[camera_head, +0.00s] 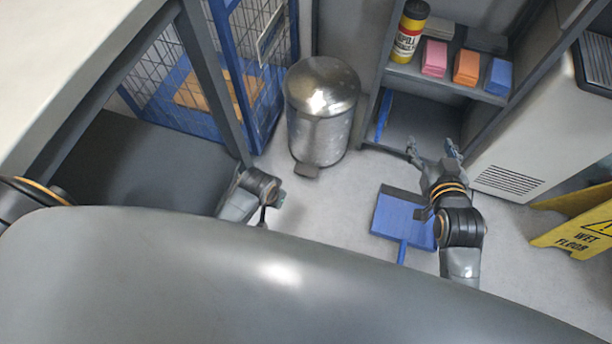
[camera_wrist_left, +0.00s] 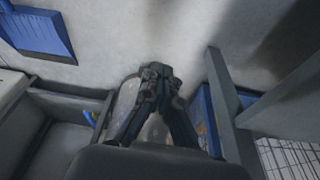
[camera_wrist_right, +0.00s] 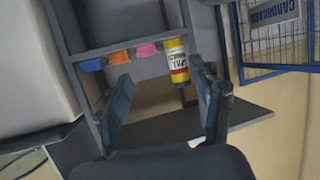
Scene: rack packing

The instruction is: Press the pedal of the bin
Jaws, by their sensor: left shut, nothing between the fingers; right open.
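The silver pedal bin (camera_head: 322,115) stands upright on the floor with its domed lid closed. Its pedal (camera_head: 306,171) juts from the front at floor level. My left gripper (camera_wrist_left: 158,74) is shut and empty. In the left wrist view the bin (camera_wrist_left: 128,100) shows partly behind its fingers, and the pedal cannot be made out there. In the head view my left arm ends just in front and to the left of the pedal; its fingertips are hard to make out. My right gripper (camera_head: 432,150) is open and empty in front of the shelf, right of the bin.
A blue wire cage (camera_head: 262,70) stands left of the bin. The grey shelf (camera_head: 440,83) at the right holds a yellow canister (camera_head: 408,32) and coloured packs. A blue dustpan (camera_head: 400,215) lies on the floor. A yellow wet-floor sign (camera_head: 585,225) stands far right. Floor between pedal and dustpan is clear.

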